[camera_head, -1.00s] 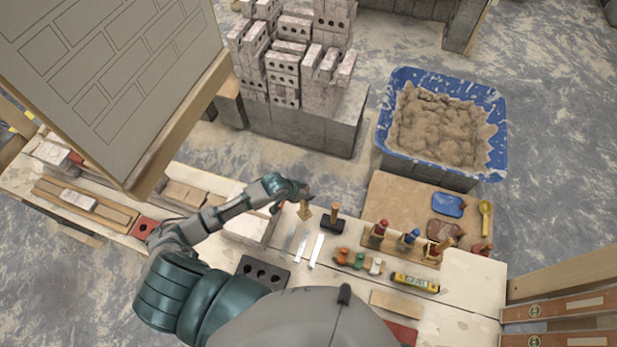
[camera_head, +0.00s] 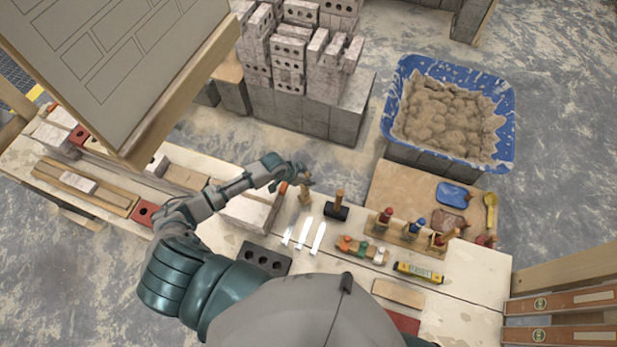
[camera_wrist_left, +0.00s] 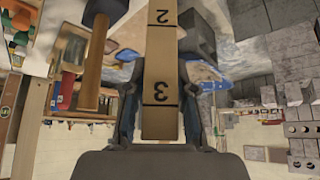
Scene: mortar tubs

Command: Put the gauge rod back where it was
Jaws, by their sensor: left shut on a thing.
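The gauge rod (camera_wrist_left: 162,85) is a flat wooden strip with dark lines and the numbers 2 and 3. It runs up the middle of the left wrist view between the fingers of my left gripper (camera_wrist_left: 163,110), which is shut on it. In the head view my left gripper (camera_head: 298,182) is above the bench, and a short wooden piece of the rod (camera_head: 305,196) shows below it. The rod's far end is cut off in the wrist view. I cannot tell whether the rod touches the bench. My right gripper does not show.
A black-headed mallet (camera_head: 337,208) stands just right of my left gripper. Several metal strips (camera_head: 303,235) lie nearer on the bench (camera_head: 470,290). A rack with colored-handled tools (camera_head: 412,235), a yellow level (camera_head: 418,272) and a blue mortar tub (camera_head: 395,120) are to the right.

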